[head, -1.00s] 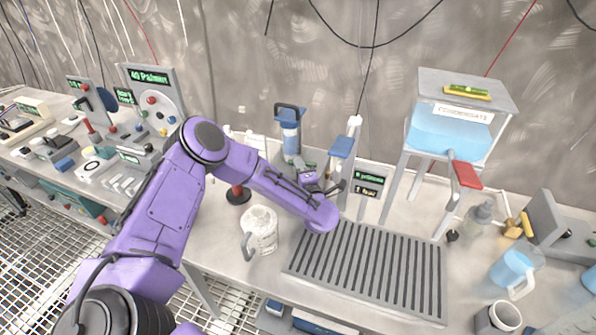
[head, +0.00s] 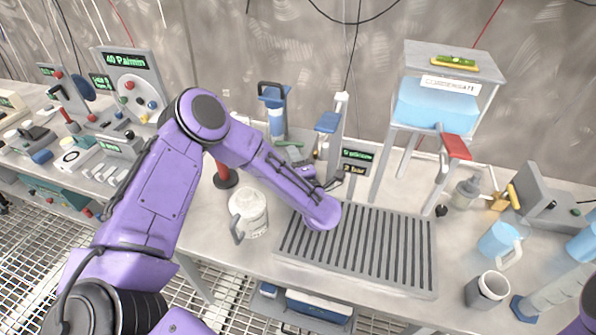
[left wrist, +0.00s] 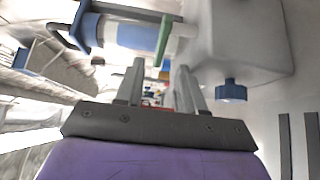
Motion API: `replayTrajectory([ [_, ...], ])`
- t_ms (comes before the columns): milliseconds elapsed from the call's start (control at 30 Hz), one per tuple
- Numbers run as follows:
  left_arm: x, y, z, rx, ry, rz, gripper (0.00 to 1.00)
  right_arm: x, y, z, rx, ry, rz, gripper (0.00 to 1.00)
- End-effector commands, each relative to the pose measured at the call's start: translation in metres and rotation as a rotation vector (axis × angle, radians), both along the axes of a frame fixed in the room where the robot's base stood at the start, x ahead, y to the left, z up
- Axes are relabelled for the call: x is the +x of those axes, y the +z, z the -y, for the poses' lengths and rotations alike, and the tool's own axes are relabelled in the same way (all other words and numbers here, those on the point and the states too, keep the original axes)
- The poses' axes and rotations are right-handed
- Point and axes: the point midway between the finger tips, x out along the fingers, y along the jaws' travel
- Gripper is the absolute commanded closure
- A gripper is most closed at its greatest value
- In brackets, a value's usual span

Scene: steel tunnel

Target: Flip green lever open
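The green lever (left wrist: 163,42) is a flat bar beside a white and blue cylinder (left wrist: 135,33) in the left wrist view. In the head view the lever (head: 289,144) is a thin green strip at the foot of the blue cylinder (head: 276,118), mostly hard to make out. My left gripper (left wrist: 160,72) is open, its two fingers apart with nothing held between them. The lever lies just beyond the fingertips. In the head view the left gripper (head: 330,184) is small and partly hidden by my wrist. My right gripper is out of view.
A slatted tray (head: 360,245) lies in front. A white jug (head: 248,213) and a red-handled post (head: 224,174) are left. A blue knob (left wrist: 231,90) is right of the fingers.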

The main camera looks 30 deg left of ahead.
Motion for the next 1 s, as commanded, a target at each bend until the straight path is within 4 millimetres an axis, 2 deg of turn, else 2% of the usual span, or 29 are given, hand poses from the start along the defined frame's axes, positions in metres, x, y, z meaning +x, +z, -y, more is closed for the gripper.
replayTrajectory([
  [100,-0.018,-0.003,0.025,0.002,-0.006,0.001,0.62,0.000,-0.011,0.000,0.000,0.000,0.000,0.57],
  [233,-0.032,-0.002,0.042,0.002,-0.003,0.001,0.62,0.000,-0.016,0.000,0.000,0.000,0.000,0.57],
  [367,-0.039,-0.001,0.049,0.001,0.001,0.001,0.62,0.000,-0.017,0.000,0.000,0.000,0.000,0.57],
  [600,-0.040,0.000,0.050,0.001,0.001,0.001,0.62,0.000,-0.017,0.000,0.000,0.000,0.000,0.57],
  [667,-0.039,0.005,0.050,0.000,0.002,0.008,0.42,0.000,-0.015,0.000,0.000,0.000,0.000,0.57],
  [700,-0.037,0.016,0.044,0.011,0.009,0.021,0.29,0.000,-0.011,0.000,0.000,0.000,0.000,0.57],
  [767,-0.038,0.030,0.022,0.084,0.011,0.010,0.10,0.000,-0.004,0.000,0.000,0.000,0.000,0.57],
  [800,-0.037,0.038,0.006,0.207,-0.030,-0.080,0.00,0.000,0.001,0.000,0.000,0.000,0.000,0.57],
  [900,-0.033,0.036,-0.016,0.607,-0.159,-0.447,0.00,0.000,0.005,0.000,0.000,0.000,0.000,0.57],
  [1000,-0.034,0.020,-0.020,0.924,-0.260,-0.738,0.00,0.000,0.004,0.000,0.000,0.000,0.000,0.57],
])
